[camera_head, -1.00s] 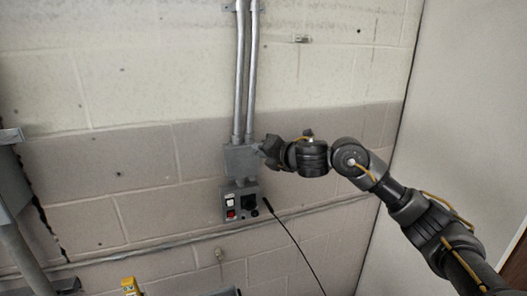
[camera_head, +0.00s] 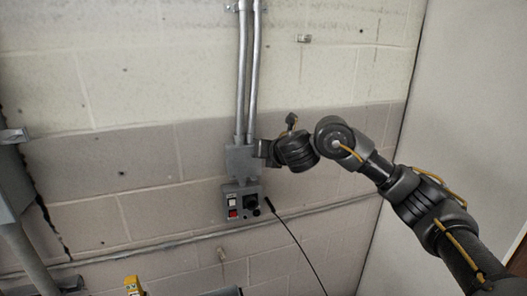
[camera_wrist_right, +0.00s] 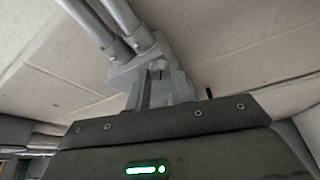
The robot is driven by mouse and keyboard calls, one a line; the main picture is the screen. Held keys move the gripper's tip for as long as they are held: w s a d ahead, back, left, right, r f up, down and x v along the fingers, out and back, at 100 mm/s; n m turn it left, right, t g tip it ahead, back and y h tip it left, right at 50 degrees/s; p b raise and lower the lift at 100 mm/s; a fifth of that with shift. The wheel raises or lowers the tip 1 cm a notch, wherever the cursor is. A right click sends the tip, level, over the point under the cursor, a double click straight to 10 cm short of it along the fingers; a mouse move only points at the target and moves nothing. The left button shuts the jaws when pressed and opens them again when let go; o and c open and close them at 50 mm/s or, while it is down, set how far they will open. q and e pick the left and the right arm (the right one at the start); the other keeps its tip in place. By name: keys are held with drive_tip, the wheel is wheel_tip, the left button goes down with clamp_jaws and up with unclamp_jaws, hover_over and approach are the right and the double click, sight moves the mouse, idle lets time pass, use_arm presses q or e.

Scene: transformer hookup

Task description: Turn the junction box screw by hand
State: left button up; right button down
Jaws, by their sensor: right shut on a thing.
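The grey junction box (camera_head: 240,159) is on the block wall, at the lower end of two metal conduits. It also shows at the top of the right wrist view (camera_wrist_right: 124,72). My right gripper (camera_head: 262,149) reaches the box's right side and is shut on the junction box screw there. The screw itself is hidden by the fingers and too small to make out. In the right wrist view the fingers (camera_wrist_right: 160,88) meet close against the box. My left gripper is not in view.
A control box (camera_head: 242,204) with a white and a red switch hangs just below the junction box. The two conduits (camera_head: 245,75) rise above. A horizontal pipe (camera_head: 150,248) crosses the wall lower down. A pale panel stands at right.

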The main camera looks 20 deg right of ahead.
idle(0.3)
drive_tip(key=c, duration=1.2)
unclamp_jaws()
drive_tip(key=shift+w, duration=0.1)
drive_tip(key=v, duration=1)
drive_tip(key=shift+s, duration=0.4)
drive_tip(key=shift+r, duration=0.1)
